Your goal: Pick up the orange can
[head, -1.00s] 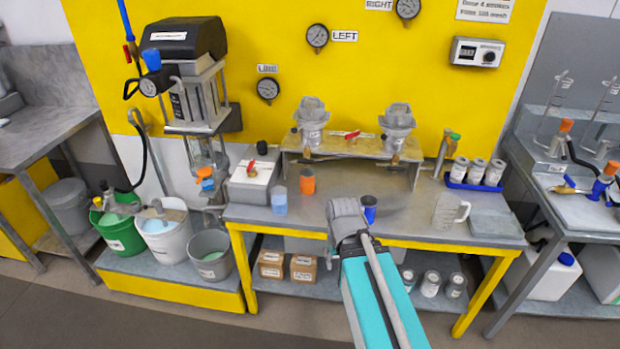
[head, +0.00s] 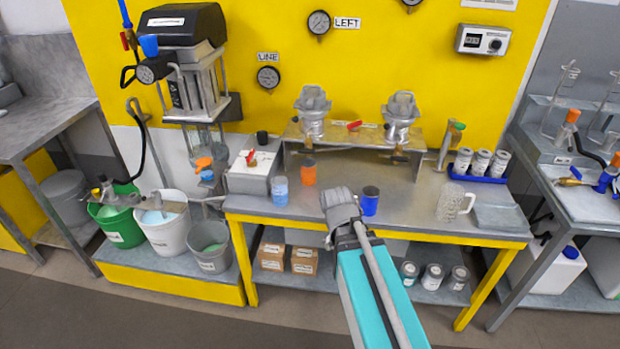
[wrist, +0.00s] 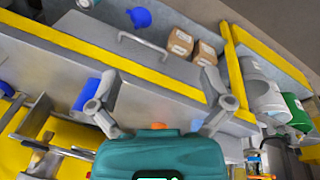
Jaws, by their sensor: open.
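The orange can (head: 308,173) stands upright on the grey bench top, in front of the raised stand. A light blue can (head: 280,190) is just left of it and a dark blue can (head: 370,201) stands to its right. My arm reaches up from the bottom of the head view, its grey joint in front of the bench; the fingers are not clear there. In the wrist view my gripper (wrist: 160,78) has its two grey fingers spread wide with nothing held between them. A small orange patch shows above the teal housing; I cannot tell whether it is the can.
The bench top (head: 410,212) has free room around its middle. A raised stand with two mixers (head: 397,120) is behind. A white box with a red lever (head: 252,172) is left; a clear jug (head: 455,202) is right. Brown boxes (head: 303,260) sit on the lower shelf.

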